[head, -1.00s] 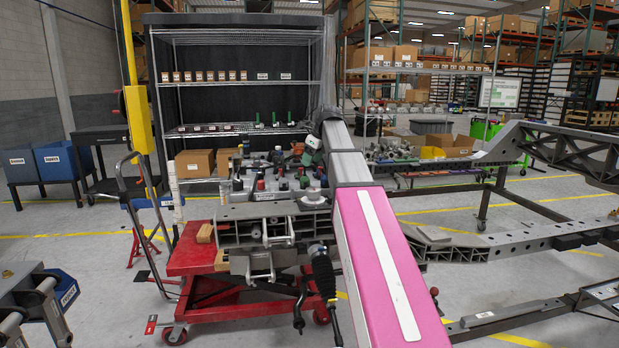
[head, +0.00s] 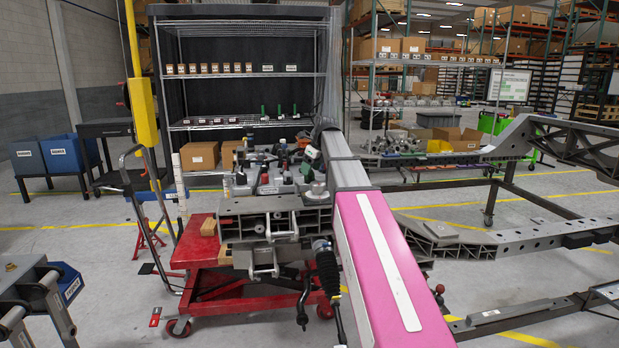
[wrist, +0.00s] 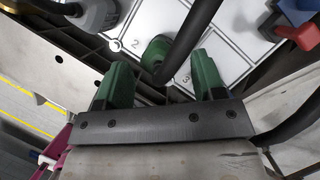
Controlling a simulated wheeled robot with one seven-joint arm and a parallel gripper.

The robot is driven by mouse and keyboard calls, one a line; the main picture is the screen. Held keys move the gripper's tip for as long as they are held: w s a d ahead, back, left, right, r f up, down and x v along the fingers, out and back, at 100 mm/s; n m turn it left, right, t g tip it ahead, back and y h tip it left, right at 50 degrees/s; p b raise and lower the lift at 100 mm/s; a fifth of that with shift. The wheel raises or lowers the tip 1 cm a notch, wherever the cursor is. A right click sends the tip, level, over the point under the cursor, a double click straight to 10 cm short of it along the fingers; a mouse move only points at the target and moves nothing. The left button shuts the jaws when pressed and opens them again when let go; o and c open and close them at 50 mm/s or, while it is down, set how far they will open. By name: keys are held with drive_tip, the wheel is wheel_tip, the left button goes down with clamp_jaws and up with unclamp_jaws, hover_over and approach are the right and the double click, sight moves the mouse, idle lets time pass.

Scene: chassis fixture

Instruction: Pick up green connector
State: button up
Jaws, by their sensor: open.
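A green connector (wrist: 156,52) with a thick black cable stands on a white board marked with numbers in the wrist view. My gripper (wrist: 160,62) has two green fingers, spread apart, one to the left and one to the right of the connector. The cable crosses in front of the connector and hides part of it. I cannot tell whether either finger touches it. In the head view my gripper (head: 311,153) is small, over the crowded board on the red cart, and the connector cannot be made out there.
A grey round connector (wrist: 98,14) stands at the upper left and a red and blue part (wrist: 300,28) at the upper right in the wrist view. The red cart (head: 200,240) carries a metal chassis beam (head: 270,208). A wire shelf (head: 245,122) stands behind.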

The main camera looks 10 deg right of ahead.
drive_tip(key=shift+x, duration=1.15)
drive_tip(key=c, duration=1.1)
drive_tip(key=shift+r, duration=0.15)
drive_tip(key=shift+r, duration=0.55)
wheel_tip(320, 180, up, 3)
drive_tip(key=shift+f, duration=0.2)
drive_tip(key=s+a+r, duration=0.5)
drive_tip(key=a+r, duration=0.2)
drive_tip(key=a, duration=0.3)
drive_tip(key=shift+a, duration=0.3)
